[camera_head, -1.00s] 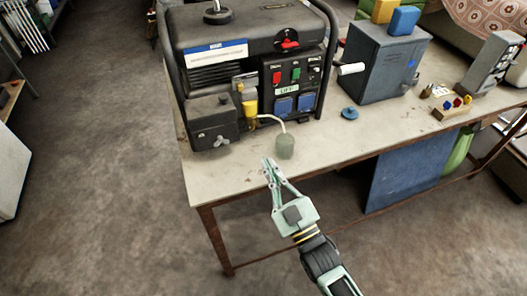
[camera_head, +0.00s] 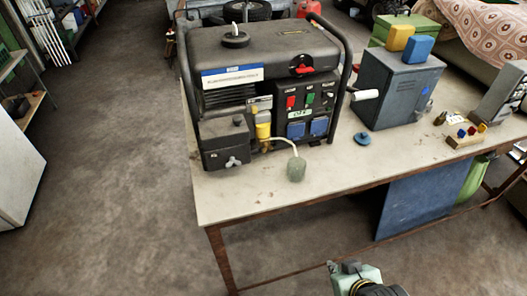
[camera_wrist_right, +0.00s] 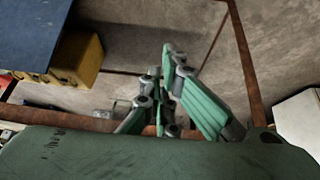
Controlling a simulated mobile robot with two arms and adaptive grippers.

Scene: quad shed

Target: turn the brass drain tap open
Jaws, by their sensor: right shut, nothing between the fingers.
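The generator (camera_head: 282,44) stands on the workbench in the head view. Low on its front is a yellow part (camera_head: 263,130) with a pale hose running to a small greenish jar (camera_head: 296,170) on the bench. A small brassy piece (camera_head: 265,147) shows below the yellow part. It may be the drain tap, but it is too small to tell how its handle is turned. My right gripper (camera_head: 336,267) is low in front of the bench, apart from the generator. It is shut and empty, and its fingers show in the right wrist view (camera_wrist_right: 168,62). My left gripper is out of view.
The bench top (camera_head: 245,200) is clear in front of the generator. A grey metal box (camera_head: 398,90) and a blue knob-like piece (camera_head: 362,138) are to the right. A blue panel (camera_head: 415,200) hangs or leans below the bench. The floor at left is open.

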